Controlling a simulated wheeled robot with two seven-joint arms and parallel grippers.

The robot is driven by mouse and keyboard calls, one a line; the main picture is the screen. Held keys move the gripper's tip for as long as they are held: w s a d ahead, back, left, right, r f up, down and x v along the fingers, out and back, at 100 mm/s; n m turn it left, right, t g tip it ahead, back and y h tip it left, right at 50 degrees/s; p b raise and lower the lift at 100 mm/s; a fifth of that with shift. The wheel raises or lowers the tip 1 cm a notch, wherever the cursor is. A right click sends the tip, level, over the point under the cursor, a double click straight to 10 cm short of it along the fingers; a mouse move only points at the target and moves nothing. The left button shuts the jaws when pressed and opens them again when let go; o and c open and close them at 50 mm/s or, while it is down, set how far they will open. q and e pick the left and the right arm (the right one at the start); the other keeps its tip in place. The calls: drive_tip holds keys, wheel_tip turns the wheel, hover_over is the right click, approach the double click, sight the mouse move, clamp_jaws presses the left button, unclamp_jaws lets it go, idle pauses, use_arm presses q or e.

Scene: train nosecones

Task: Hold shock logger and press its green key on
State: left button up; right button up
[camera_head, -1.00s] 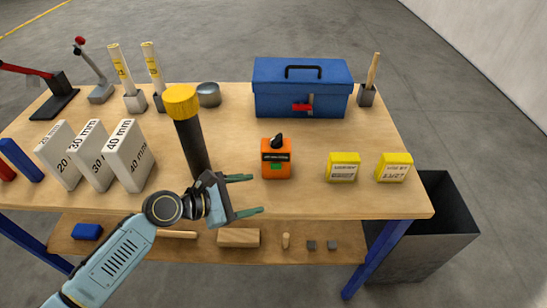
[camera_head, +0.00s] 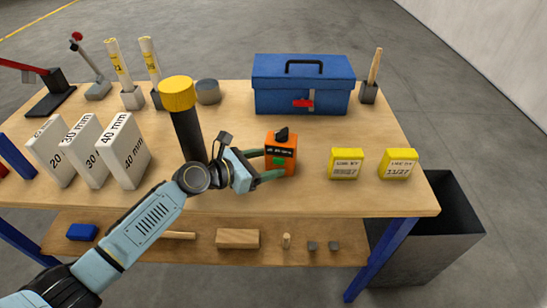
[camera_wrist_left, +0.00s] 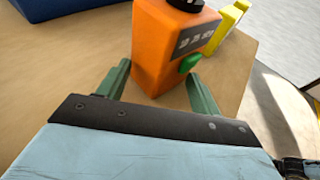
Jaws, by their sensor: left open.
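The orange shock logger (camera_head: 284,160) stands upright on the table, with a black knob on top, a dark display and a green key (camera_head: 279,160) on its front. My left gripper (camera_head: 266,164) is open, its green fingers reaching to the logger from the left. In the left wrist view the logger (camera_wrist_left: 158,50) stands ahead, its lower part between the two open fingers (camera_wrist_left: 158,88), and the green key (camera_wrist_left: 189,63) is by the right finger. I cannot tell whether a finger touches the logger. My right gripper is not in view.
A black post with a yellow cap (camera_head: 187,125) stands close behind my left wrist. White thickness blocks (camera_head: 122,152) stand to the left. Two yellow boxes (camera_head: 346,164) are on the right, and a blue toolbox (camera_head: 302,85) is at the back. Bare tabletop lies right of the logger.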

use_arm(q)
drive_tip(key=shift+x, duration=1.15)
clamp_jaws()
drive_tip(key=c, duration=1.4)
unclamp_jaws()
drive_tip(key=o, duration=1.6)
drive_tip(key=shift+c, duration=0.2)
